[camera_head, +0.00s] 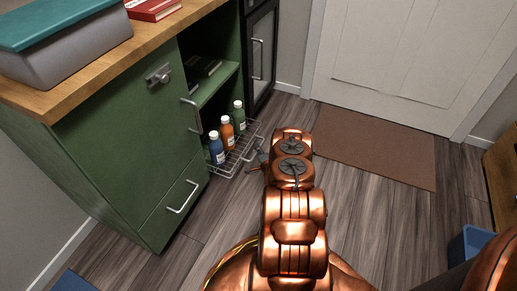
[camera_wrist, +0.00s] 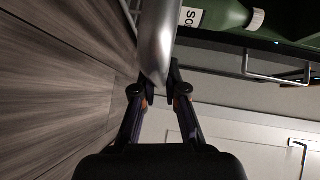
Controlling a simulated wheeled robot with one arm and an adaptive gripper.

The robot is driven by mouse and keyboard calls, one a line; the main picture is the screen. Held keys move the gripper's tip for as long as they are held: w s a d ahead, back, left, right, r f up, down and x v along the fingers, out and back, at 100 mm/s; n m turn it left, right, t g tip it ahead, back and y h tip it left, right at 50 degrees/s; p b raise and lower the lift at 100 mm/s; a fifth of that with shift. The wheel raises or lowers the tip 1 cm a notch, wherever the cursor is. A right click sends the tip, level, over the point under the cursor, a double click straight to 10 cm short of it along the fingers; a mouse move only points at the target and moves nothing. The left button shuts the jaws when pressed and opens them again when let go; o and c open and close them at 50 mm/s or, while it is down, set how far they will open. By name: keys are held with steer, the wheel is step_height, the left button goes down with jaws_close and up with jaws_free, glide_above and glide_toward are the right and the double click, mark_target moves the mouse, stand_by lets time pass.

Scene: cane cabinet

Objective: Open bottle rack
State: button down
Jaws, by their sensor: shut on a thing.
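The bottle rack (camera_head: 240,157) is a silver wire basket low in the green cabinet, sticking out past its front. It holds a blue bottle (camera_head: 216,149), an orange bottle (camera_head: 227,133) and a green bottle (camera_head: 239,117), all upright with white caps. My gripper (camera_head: 261,156) is at the rack's front side, partly hidden by my arm. In the wrist view, my gripper (camera_wrist: 160,86) is shut on a thick silver bar (camera_wrist: 157,45), which seems to be part of the rack. The green bottle also shows there (camera_wrist: 222,15), with a white label.
The green cabinet (camera_head: 120,150) has a wooden top carrying a grey and teal box (camera_head: 65,40) and a red book (camera_head: 152,8). A door handle (camera_head: 192,115) stands left of the rack opening. Wooden floor (camera_head: 350,210) and a brown mat (camera_head: 375,145) lie clear to the right.

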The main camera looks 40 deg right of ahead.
steer(key=c, duration=1.2)
jaws_free()
steer(key=v, duration=1.2)
steer(key=shift+w, duration=0.1)
